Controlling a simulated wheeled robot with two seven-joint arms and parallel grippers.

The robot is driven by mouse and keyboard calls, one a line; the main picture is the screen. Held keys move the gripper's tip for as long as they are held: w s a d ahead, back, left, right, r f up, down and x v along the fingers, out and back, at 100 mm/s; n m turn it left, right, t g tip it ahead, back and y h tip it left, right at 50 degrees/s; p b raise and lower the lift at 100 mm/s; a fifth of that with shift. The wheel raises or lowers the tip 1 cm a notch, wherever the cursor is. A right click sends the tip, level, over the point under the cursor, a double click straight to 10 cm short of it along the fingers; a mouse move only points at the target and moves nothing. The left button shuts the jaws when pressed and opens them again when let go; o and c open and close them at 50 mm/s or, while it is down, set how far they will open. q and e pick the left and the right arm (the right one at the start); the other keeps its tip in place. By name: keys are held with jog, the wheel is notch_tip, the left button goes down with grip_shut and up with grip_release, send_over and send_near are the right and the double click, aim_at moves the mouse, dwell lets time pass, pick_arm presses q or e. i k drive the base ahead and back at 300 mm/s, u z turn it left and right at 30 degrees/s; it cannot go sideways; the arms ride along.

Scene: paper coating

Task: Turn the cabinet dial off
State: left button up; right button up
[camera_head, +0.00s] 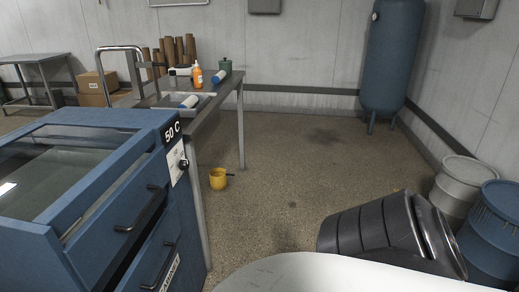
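The blue cabinet (118,168) stands at the left, with a glass-topped upper section and black bar handles on its front. Its dial (183,163) is a small dark knob on a white plate near the cabinet's right corner, below a black label reading "50 C". The knob's exact setting is too small to tell. One of my dark arm links shows at the lower right, well apart from the dial. Neither of my grippers is in the picture.
A metal table (222,92) behind the cabinet holds an orange bottle (197,76), a green jar and rollers. A yellow mug (218,179) lies on the floor by it. Blue drum (490,225) and grey drum (457,186) stand at right. The middle floor is clear.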

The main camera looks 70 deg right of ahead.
aim_at(183, 164)
jog(key=z, duration=1.6)
jog(key=i, duration=0.5)
jog(key=u, duration=0.1)
jog(key=k, duration=0.45)
jog(key=z, duration=0.85)
jog(key=i, duration=0.85)
jog(key=u, duration=2)
